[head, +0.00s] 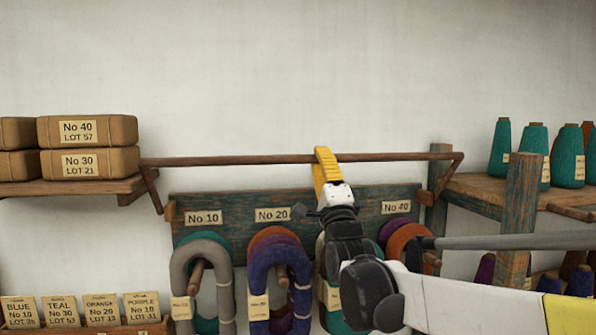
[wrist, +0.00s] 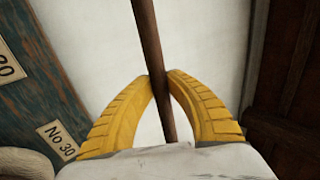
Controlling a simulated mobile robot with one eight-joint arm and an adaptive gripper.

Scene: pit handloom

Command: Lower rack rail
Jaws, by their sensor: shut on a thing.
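The rack rail (head: 230,160) is a long thin brown wooden bar. It runs nearly level across the wall, above a weathered blue-green board, with a slanting wooden arm at each end. My gripper (head: 322,158) has yellow fingers and reaches up to the rail near its middle. In the wrist view the rail (wrist: 147,35) passes between the two yellow fingers of my gripper (wrist: 159,85), which are shut on it from both sides. My wrist and arm hide part of the board and the hanks below.
The board (head: 350,204) carries No 10, No 20 and No 40 labels, with yarn hanks (head: 203,250) on pegs below. Wrapped bundles (head: 88,131) sit on the left shelf. Teal cones (head: 535,145) stand on the right shelf, beside a wooden post (head: 521,210). Labelled packets (head: 60,311) stand lower left.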

